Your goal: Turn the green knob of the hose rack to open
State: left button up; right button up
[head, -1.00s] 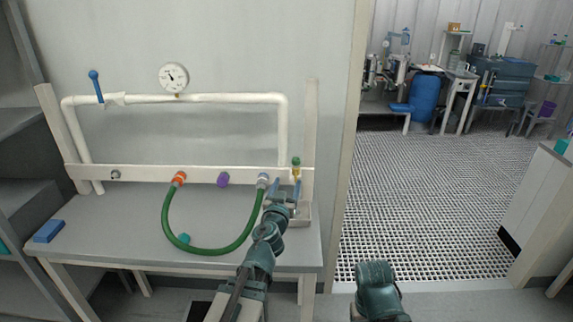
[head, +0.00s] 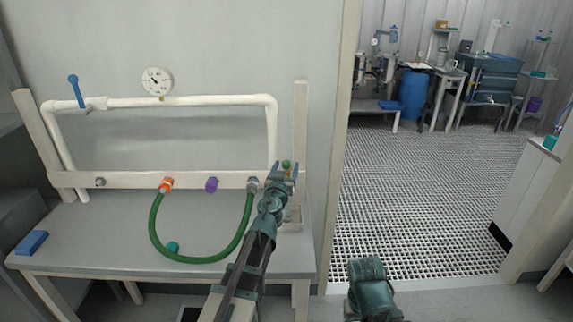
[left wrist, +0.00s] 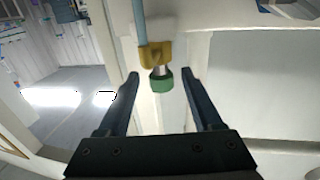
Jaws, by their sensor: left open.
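The green knob (head: 286,163) sits at the right end of the white rail of the hose rack (head: 125,180). In the left wrist view the knob (left wrist: 161,82) hangs on a yellow fitting (left wrist: 155,54). My left gripper (head: 283,169) is open at the knob. In the left wrist view its two fingers stand on either side of the knob, with a visible gap on each side (left wrist: 159,75). The yellow fitting is mostly hidden in the head view. My right gripper is not in view.
A green hose (head: 190,259) loops between an orange connector (head: 166,185) and a grey one (head: 253,184). A purple fitting (head: 211,185) is between them. A pressure gauge (head: 157,81) and a blue-handled lever (head: 76,91) are above. A blue block (head: 32,242) lies on the bench.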

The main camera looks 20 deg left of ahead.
pick_arm(q)
jog(key=shift+w+a, duration=0.2)
jog(key=shift+w, duration=0.6)
grip_shut()
